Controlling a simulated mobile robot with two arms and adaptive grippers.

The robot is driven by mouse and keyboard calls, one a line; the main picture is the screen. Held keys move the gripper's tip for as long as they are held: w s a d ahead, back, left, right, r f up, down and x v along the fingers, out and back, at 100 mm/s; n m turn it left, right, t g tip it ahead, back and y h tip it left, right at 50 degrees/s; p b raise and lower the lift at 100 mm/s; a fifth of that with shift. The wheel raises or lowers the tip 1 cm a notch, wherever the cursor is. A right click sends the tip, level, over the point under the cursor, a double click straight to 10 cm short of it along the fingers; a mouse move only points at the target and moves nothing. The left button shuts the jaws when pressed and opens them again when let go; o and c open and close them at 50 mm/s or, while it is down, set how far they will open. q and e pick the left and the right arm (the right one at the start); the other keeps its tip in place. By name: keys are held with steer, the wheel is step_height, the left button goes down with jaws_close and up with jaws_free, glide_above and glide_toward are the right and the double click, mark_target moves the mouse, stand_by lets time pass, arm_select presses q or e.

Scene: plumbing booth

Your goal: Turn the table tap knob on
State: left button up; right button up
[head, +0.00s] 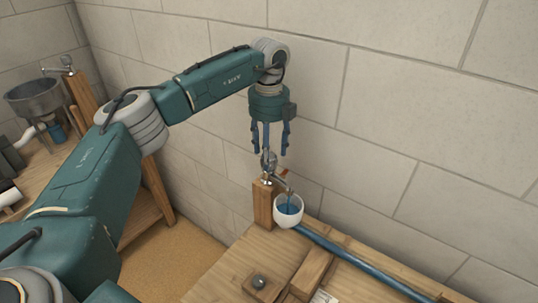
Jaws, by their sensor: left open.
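The table tap (267,178) is a small metal tap on top of a wooden post (263,205) at the table's back edge. Its metal upper part, probably the knob (268,160), shows just below my left gripper, and a small orange-red piece sits beside it. My left gripper (270,150) points down from above, open, with its blue fingers spread over the tap's top. Whether a finger touches the tap I cannot tell. A white cup (279,218) with blue inside stands under the spout. My right gripper is not in view.
A blue pipe (350,262) runs along the table's back edge to the right. A wooden block (312,273) and a round metal piece (258,282) are on the wooden table (225,278). A block wall rises close behind. A metal basin (33,98) stands far left.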

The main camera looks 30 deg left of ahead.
arm_select(q)
step_height(320, 180, up, 10)
steer(key=shift+r, duration=0.25)
stand_by(0.6)
